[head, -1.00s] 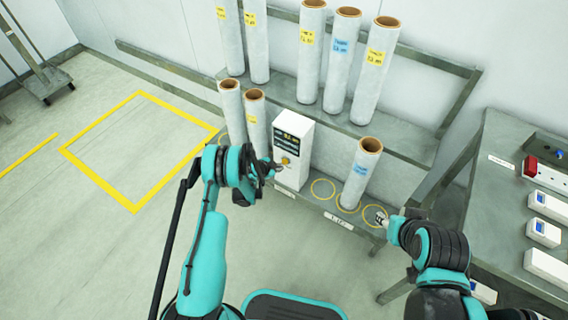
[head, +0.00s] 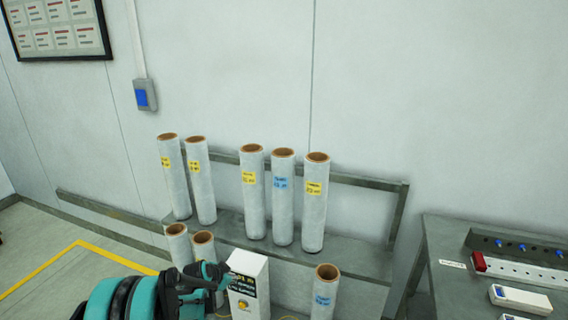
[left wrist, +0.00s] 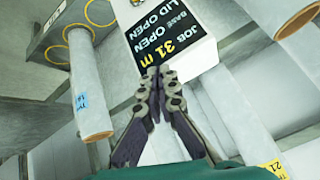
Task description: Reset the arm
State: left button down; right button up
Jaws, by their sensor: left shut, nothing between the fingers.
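My left gripper (head: 222,270) shows low in the head view, just left of the white box (head: 248,282) with a dark display and a yellow button. In the left wrist view the gripper (left wrist: 158,72) has its fingertips together with nothing between them. They overlap the lower edge of the box's display (left wrist: 160,32), which shows upside down and reads "JOB 31 m", "BASE OPEN", "LID OPEN". Whether they touch the box I cannot tell. My right gripper is in neither current view.
Several upright rolls with yellow or blue labels stand on the grey rack's upper shelf (head: 350,262). Two more rolls stand left of the box, and a blue-labelled roll (head: 324,292) to its right. A grey bench (head: 450,285) with small devices is at right.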

pick_arm(q)
jog(key=s+d+r+n+y, duration=0.1)
jog(key=s+r+n, duration=0.3)
jog(key=s+r, duration=1.3)
jog(key=s+n+y, duration=0.1)
jog(key=s+n, duration=0.3)
jog(key=s, duration=1.5)
jog(key=shift+s+r+n+y, duration=0.15)
jog(key=shift+n+y, duration=0.15)
jog(key=shift+a+g, duration=0.1)
jog(key=shift+g, duration=0.2)
